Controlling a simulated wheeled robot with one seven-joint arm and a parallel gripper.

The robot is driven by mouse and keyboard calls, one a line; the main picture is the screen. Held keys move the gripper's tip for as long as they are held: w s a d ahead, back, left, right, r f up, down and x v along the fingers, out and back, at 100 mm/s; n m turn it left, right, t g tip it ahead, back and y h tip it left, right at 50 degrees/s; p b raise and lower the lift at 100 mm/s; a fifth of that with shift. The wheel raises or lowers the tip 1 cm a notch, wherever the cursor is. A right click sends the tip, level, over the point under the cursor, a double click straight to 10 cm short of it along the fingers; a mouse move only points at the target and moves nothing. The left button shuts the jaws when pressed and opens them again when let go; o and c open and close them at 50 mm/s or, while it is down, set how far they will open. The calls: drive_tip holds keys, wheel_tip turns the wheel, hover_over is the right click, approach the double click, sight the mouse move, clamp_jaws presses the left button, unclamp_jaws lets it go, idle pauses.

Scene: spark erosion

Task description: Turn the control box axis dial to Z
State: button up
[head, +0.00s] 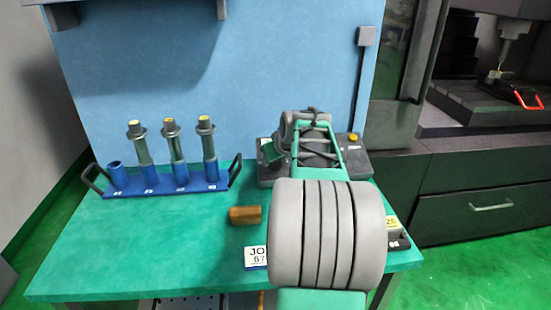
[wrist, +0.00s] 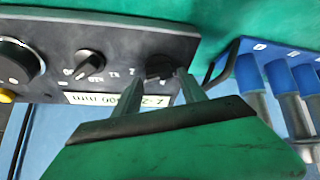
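The control box (wrist: 120,42) is a dark panel in the wrist view. A small black dial (wrist: 160,68) sits at its right, and another small black dial (wrist: 90,64) sits left of it with tiny white marks around it. I cannot read the marks well enough to tell where either points. My gripper (wrist: 158,80) is open, its two fingers apart on either side of the right dial. The right finger is very close to that dial; contact is unclear. In the head view the control box (head: 356,160) is largely hidden behind my arm.
A large knob (wrist: 16,60) and a pale display (wrist: 110,98), partly covered by a finger, are also on the box. A blue rack (head: 180,188) with several holders stands left on the green table (head: 130,240). A brown cylinder (head: 245,215) lies in front.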

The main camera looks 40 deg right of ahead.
drive_tip(key=shift+o, duration=0.5)
drive_tip(key=shift+r, duration=0.1)
drive_tip(key=v, duration=0.7)
drive_tip(key=shift+s+a+r, duration=0.15)
drive_tip(key=shift+s+r, duration=0.05)
drive_tip(key=shift+s, duration=0.05)
